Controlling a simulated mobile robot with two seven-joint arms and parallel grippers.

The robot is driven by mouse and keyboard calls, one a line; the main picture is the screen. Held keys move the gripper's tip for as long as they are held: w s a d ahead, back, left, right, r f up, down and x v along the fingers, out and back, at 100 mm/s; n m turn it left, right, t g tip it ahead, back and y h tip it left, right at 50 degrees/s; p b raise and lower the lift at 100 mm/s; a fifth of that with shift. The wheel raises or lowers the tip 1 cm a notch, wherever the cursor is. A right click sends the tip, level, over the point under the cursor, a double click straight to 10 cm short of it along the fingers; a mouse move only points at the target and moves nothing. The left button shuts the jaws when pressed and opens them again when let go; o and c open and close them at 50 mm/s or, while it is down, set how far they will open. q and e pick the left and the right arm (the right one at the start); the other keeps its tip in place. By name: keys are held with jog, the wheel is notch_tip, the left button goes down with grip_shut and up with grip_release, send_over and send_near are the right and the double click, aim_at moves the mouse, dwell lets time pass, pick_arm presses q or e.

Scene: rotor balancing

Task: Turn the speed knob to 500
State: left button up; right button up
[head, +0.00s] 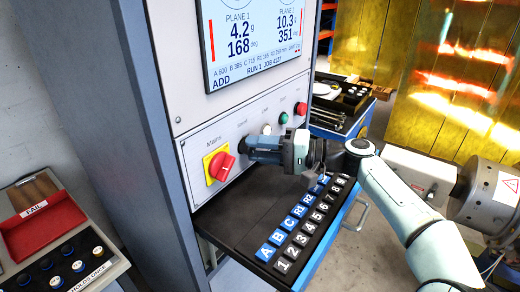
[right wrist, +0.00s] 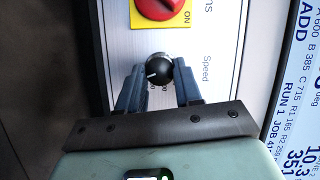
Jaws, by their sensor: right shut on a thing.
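The speed knob (right wrist: 159,70) is round and black with a white pointer line, in the right wrist view. The label "Speed" stands to its right there. Its pointer line lies toward the left and slightly down in that view; the scale marks beside it are too small to read and partly hidden. My right gripper (right wrist: 158,84) is shut on the knob, one finger on each side. In the head view my right gripper (head: 256,150) reaches the panel from the right and hides the knob. My left gripper is not in view.
A red mains switch on a yellow plate (head: 219,166) sits left of the gripper. A green button (head: 283,118) and a red button (head: 301,108) are to the right. The screen (head: 252,40) is above. An open drawer with lettered tiles (head: 263,253) lies below.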

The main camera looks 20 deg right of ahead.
dwell(0.5)
jog(key=o, duration=1)
jog(key=shift+o, duration=0.2)
jog(key=v, duration=1.3)
jog(key=shift+d+b, duration=0.25)
jog(key=shift+b, duration=0.05)
